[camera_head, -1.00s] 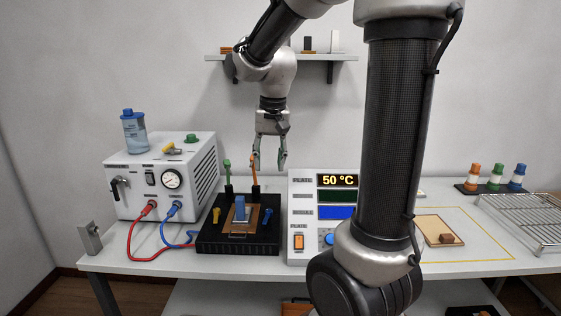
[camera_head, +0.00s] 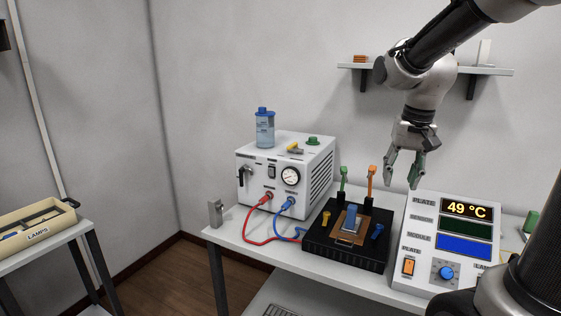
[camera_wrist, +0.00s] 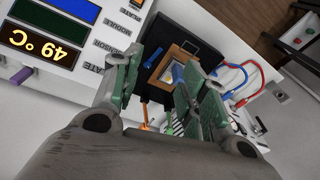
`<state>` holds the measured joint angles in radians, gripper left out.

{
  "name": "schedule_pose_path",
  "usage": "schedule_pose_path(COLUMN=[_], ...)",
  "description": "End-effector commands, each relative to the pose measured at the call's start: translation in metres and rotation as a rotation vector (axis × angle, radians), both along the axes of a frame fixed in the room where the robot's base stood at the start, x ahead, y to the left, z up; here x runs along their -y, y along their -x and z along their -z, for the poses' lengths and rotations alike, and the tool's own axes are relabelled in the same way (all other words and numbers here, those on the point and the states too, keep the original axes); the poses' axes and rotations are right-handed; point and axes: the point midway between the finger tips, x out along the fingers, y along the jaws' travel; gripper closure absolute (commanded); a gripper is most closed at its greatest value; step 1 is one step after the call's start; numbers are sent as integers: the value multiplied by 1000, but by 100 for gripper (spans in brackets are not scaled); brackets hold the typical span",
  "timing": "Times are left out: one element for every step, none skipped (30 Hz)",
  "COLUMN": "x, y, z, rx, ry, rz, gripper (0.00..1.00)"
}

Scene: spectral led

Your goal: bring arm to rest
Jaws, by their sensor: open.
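My gripper (camera_head: 403,168) hangs from my arm at the upper right of the head view, pointing down, open and empty. It is in the air above and behind the gap between the black plate block (camera_head: 318,245) and the white control unit (camera_head: 412,225), whose display reads 49 °C. In the wrist view the two greenish fingers (camera_wrist: 160,90) are spread apart with nothing between them in grip. The black block, with a copper-coloured plate (camera_wrist: 172,68) and a blue piece (camera_head: 351,217) on it, lies below and beyond the fingers.
A white pump unit (camera_head: 262,188) with a gauge stands left on the table, carrying a blue bottle (camera_head: 264,130). Red (camera_head: 262,240) and blue (camera_head: 284,225) hoses run from it. Green (camera_head: 342,183) and orange (camera_head: 371,184) upright clamps stand behind the block. A wall shelf (camera_head: 480,71) is behind my arm.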

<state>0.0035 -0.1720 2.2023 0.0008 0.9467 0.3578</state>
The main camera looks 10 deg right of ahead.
Motion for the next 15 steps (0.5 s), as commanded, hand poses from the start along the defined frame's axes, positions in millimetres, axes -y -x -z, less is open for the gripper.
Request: schedule_pose_path(x=[0,0,0,0,0,0,0,-1,-1,-1,-1,-1,-1,-1,-1], y=[6,15,29,39,49,62,72,82,95,104,114,125,133,140,147], z=[6,12,15,15,14,12,12,11,9,8,8,7,6,5,3], rx=[-18,-36,-44,-40,-34,-25,-16,-6,10,25,40,60,78,94,118], ry=[7,12,18,23,28,34,38,43,50,55,60,67,72,75,79], rz=[-43,-80,-131,-162,-190,-223,-247,-269,-295,-312,-327,-343,-349,-353,-353], gripper=[57,57,57,57,57,57,57,57,57,57,57,57,57,57,57])
